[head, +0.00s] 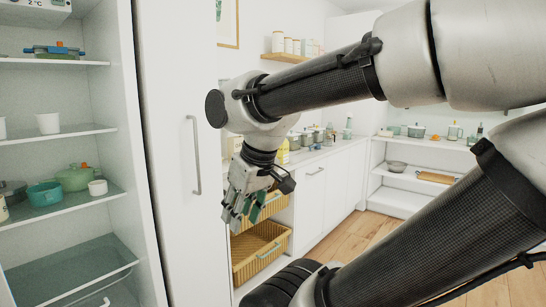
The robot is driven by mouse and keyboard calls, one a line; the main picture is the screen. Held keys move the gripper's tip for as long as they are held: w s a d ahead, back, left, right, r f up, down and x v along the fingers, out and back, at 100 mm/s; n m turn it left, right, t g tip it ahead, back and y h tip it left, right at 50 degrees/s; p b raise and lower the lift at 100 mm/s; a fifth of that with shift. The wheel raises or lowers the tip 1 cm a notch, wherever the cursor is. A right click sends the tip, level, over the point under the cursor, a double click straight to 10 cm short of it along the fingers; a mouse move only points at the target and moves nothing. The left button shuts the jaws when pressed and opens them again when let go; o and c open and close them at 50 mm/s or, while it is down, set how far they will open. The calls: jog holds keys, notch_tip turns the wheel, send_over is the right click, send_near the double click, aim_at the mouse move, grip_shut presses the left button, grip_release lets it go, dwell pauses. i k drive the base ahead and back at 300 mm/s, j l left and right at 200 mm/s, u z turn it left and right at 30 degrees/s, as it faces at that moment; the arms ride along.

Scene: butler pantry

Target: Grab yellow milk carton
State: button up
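My gripper (238,217) hangs fingers-down in the middle of the head view, in front of the counter units and the tall white door. I cannot tell whether its fingers are open or shut, and I see nothing held in it. A small yellow item (283,153) shows on the counter just right of my wrist. It is partly hidden by my arm, and I cannot tell whether it is the milk carton. No other yellow carton is clearly visible.
At left, an open cold cabinet with a 2°C display holds a green pot (75,178), a teal pot (44,193) and a white cup (48,123). A tall white door (170,170) stands beside it. Wicker baskets (262,250) sit below the counter. Wooden floor (375,233) is clear at right.

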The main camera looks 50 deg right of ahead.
aim_at(282, 152)
jog(key=i+l, duration=0.2)
jog(key=l, duration=0.5)
jog(key=i+l, duration=0.2)
jog(key=l, duration=0.5)
jog(key=i+l, duration=0.25)
jog(key=l, duration=0.45)
jog(key=i+l, duration=0.2)
jog(key=l, duration=0.5)
jog(key=i+l+u, duration=0.1)
jog(key=l, duration=0.6)
jog(key=i+l, duration=0.3)
jog(key=l, duration=0.4)
jog(key=i+l, duration=0.2)
jog(key=l, duration=0.5)
jog(key=i+l, duration=0.15)
jog(key=l, duration=0.55)
